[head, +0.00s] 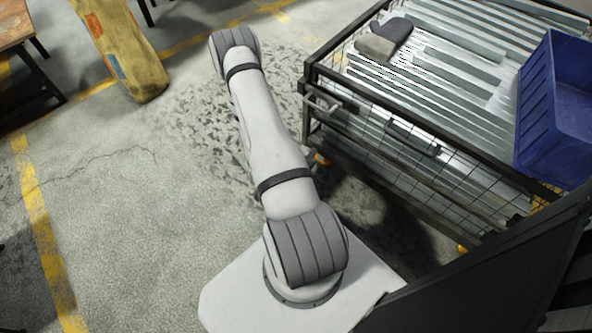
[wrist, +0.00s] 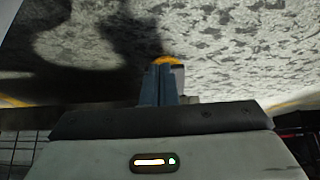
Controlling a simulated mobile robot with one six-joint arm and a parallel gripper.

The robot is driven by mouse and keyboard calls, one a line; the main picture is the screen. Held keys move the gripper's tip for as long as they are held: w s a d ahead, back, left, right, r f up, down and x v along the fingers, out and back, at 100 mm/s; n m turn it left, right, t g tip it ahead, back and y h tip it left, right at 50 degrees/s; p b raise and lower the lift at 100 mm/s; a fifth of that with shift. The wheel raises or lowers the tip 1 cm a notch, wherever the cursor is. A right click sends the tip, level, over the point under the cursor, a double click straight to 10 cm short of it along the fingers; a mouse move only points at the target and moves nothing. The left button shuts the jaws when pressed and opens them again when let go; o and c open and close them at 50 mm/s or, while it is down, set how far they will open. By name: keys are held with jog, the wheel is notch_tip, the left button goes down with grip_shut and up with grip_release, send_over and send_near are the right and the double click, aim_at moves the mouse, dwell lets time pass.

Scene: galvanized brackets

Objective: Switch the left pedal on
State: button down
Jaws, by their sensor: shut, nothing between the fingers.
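My gripper (wrist: 163,82) shows in the wrist view with its fingers together and nothing between them. A yellow part (wrist: 166,60) shows just past the fingertips, largely hidden by them. I cannot tell whether the fingers touch it. In the head view, a small yellow part (head: 321,158) shows low at the near left corner of the wire cart, and another yellow part (head: 462,248) shows low farther right. They look like caster parts. No pedal shows clearly, so its on or off position cannot be told. My gripper is not visible in the head view.
The wire cart (head: 312,88) holds long metal strips (head: 450,70), a grey object (head: 385,42) and a blue crate (head: 545,100). A worn yellow post (head: 125,55) and a wooden table (head: 15,25) stand at upper left. The concrete floor (head: 120,220) at left is clear.

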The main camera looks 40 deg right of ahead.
jog(key=shift+s+a+r, duration=0.1)
jog(key=shift+a+r, duration=0.25)
jog(key=shift+a, duration=0.3)
jog(key=shift+s+a+r, duration=0.1)
jog(key=shift+a+r, duration=0.25)
jog(key=shift+a, duration=0.3)
jog(key=shift+p, duration=0.3)
